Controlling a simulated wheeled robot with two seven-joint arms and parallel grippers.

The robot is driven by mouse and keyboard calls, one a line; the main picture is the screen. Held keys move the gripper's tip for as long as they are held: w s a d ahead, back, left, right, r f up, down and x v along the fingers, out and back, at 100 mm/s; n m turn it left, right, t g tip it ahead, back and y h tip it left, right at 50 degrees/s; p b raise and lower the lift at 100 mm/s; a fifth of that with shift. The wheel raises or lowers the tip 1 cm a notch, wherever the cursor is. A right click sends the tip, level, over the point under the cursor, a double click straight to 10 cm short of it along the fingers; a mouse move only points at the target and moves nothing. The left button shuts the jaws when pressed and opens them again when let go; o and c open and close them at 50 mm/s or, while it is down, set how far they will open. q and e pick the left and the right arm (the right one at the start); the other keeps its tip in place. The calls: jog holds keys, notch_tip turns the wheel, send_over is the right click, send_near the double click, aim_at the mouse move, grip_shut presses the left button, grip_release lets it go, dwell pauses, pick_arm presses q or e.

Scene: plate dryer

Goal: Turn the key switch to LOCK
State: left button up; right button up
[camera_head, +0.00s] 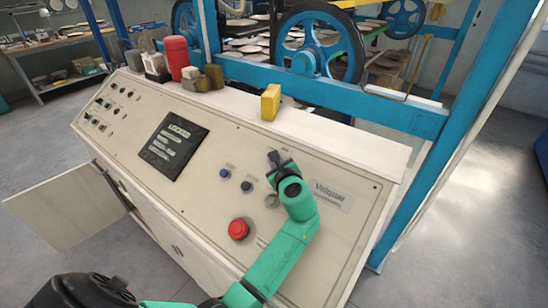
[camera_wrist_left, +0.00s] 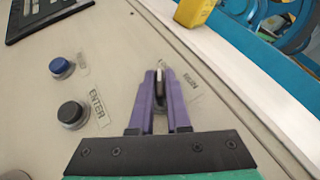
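My left gripper (camera_head: 279,160) is over the upper right part of the cream control panel (camera_head: 215,190) in the head view. In the left wrist view its purple fingers (camera_wrist_left: 161,85) flank a thin pale key (camera_wrist_left: 159,82) closely on both sides, and look shut on it. The key stands up from the panel. The fingers hide most of the switch body. A small label (camera_wrist_left: 190,84) lies just right of the fingers; its text and the key's exact angle are hard to read. My right gripper is not in view.
A blue button (camera_head: 225,173), a black button (camera_head: 246,186) and a grey round control (camera_head: 271,200) are left of my arm. A red emergency button (camera_head: 238,229) is lower. A yellow block (camera_head: 271,102) stands on the ledge behind. Blue frame posts (camera_head: 430,160) rise at the right.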

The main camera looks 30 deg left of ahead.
pick_arm(q)
jog(key=o, duration=0.3)
jog(key=shift+d, duration=0.1)
jog(key=p+v, duration=0.6)
jog(key=v, duration=0.8)
jog(key=shift+s+p, duration=0.25)
jog(key=shift+p, duration=0.15)
